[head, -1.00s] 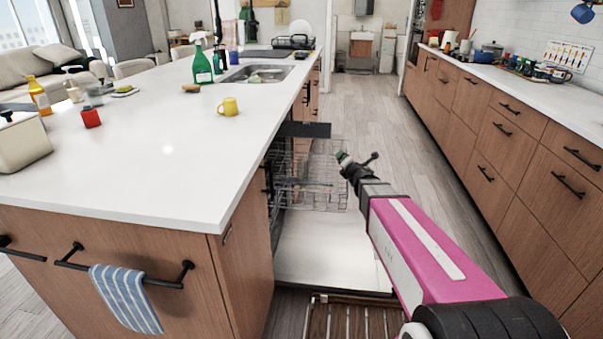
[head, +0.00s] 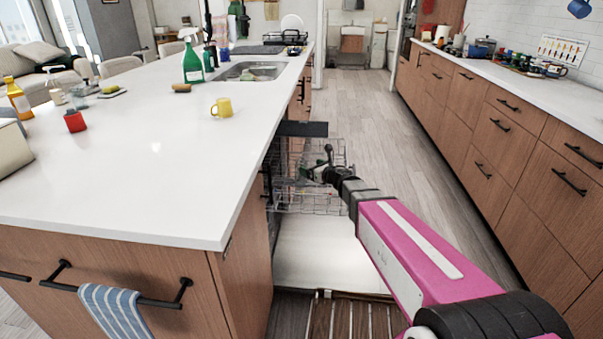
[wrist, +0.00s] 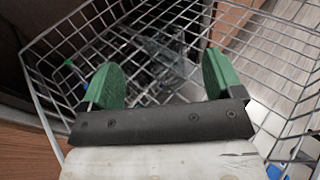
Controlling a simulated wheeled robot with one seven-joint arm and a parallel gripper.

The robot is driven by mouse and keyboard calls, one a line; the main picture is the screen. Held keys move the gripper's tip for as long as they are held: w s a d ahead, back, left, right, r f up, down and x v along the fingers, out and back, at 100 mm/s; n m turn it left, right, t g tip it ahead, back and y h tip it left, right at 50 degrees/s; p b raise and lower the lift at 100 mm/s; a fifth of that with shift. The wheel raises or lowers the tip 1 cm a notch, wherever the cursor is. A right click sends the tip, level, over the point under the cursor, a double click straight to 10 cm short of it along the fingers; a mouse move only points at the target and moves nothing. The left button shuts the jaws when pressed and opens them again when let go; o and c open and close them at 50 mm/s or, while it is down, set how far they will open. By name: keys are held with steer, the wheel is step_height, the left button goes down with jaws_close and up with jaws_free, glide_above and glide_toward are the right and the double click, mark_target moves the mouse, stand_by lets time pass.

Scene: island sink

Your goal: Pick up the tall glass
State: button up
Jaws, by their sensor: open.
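A clear, see-through thing (wrist: 163,50), likely the tall glass, lies in the wire rack in the wrist view; its outline is faint. In the wrist view my gripper (wrist: 160,79) is open, with its two green fingers wide apart and nothing between them. The clear thing shows beyond the fingertips, between them in the picture, and apart from them as far as I can tell. In the head view my gripper (head: 319,169) is at the pulled-out dishwasher rack. I cannot make out the glass in the rack there.
The wire rack (head: 312,201) stands out from the island above the open dishwasher door (head: 318,256). The island counter (head: 130,165) runs along the left. Drawers (head: 500,133) line the right side. Open floor (head: 375,105) lies between.

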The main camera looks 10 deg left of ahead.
mark_target(304, 163)
steer(key=x, duration=0.7)
steer(key=shift+w+a+r, duration=0.2)
steer(key=shift+w+a, duration=0.1)
steer(key=c, duration=1.4)
steer(key=shift+r, duration=0.1)
